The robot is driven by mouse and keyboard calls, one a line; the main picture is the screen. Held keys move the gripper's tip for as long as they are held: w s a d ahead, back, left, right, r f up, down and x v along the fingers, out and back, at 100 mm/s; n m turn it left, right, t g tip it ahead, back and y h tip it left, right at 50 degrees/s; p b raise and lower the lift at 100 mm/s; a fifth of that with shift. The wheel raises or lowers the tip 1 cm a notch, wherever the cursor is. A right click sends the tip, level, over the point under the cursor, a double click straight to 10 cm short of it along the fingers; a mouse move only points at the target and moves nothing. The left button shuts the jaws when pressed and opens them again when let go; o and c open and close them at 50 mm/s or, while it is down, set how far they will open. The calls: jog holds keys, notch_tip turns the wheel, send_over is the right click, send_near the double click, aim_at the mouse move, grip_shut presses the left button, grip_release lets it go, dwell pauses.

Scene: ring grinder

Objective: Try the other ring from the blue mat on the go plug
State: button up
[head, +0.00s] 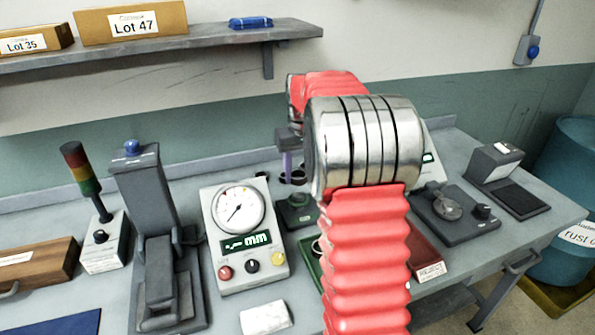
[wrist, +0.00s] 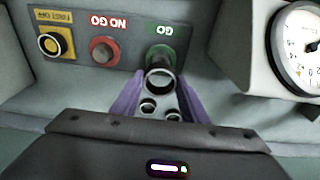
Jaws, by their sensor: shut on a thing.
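My gripper (wrist: 161,80) has purple fingers closed around a metal ring (wrist: 160,82) in the wrist view. The ring's dark opening shows. Just beyond it is the go plug (wrist: 158,55) on its green plate, labelled GO upside down. The ring overlaps the near edge of that plug in the picture; I cannot tell whether they touch. In the head view the go plug's green stand (head: 297,212) is below my purple finger (head: 287,162), partly behind my arm. The blue mat (head: 60,324) shows only at the lower left; its visible part is bare.
In the wrist view, the red NO GO plug (wrist: 103,50) and the yellow FIRST OFF place with a ring (wrist: 52,43) stand beside the go plug. Small rings (wrist: 148,106) lie below the fingers. The dial gauge (head: 240,235) stands close by on the left.

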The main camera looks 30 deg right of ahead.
aim_at(298, 194)
jog(key=shift+f, duration=3.15)
jog(key=o, duration=1.2)
notch_tip(298, 194, up, 14)
jog(key=s, duration=0.1)
jog(key=shift+s+a+f, duration=0.2)
jog(key=shift+s, duration=0.1)
